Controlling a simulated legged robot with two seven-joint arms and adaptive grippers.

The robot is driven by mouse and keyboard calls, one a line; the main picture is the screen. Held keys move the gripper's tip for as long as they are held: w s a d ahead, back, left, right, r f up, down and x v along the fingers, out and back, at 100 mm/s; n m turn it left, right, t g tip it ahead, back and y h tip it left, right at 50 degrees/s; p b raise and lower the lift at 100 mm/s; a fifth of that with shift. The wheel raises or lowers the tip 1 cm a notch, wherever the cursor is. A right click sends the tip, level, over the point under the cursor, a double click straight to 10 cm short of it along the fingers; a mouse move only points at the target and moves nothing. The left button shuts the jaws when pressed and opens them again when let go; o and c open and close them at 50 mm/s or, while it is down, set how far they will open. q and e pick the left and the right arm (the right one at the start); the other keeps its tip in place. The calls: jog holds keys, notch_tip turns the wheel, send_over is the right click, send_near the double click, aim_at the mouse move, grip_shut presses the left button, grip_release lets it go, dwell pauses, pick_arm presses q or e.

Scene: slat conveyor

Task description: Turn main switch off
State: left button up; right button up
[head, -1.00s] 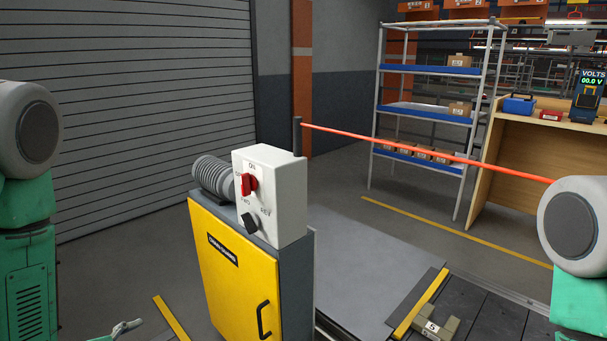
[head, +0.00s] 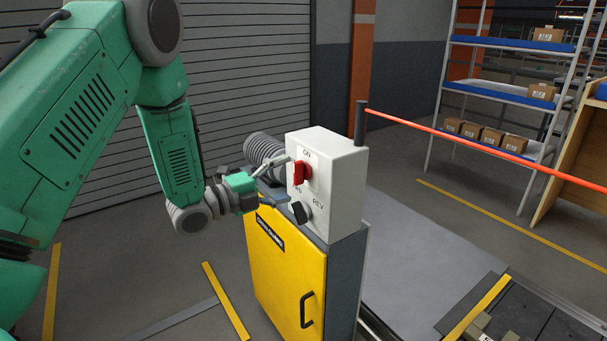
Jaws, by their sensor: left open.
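The red main switch (head: 301,173) is on the front of a white control box (head: 343,185), just below the label ON. Its exact setting is hard to tell. A black selector knob (head: 299,212) sits below it, beside the label REV. My left gripper (head: 283,181) is open and empty just left of the box face. Its upper finger reaches close to the red switch and its lower finger is near the black knob. I cannot tell whether either finger touches. My right gripper is not in view.
The box stands on a yellow and grey cabinet (head: 285,275) with a black handle. A ribbed grey motor (head: 264,152) is behind it. A red bar (head: 470,145) runs right from a dark post (head: 361,123). Shelving (head: 500,95) stands at the back right.

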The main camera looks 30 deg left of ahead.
aim_at(294, 175)
pick_arm(q)
jog(key=w, duration=0.4)
jog(key=shift+w+f, duration=0.1)
jog(key=shift+f, duration=0.15)
jog(key=shift+w+d, duration=0.15)
jog(key=shift+d, duration=0.1)
jog(key=shift+d+r, duration=0.25)
jog(key=shift+d, duration=0.4)
jog(key=shift+a, duration=0.1)
jog(key=c, duration=1.2)
jog(key=shift+o, duration=0.2)
jog(key=shift+a, duration=0.25)
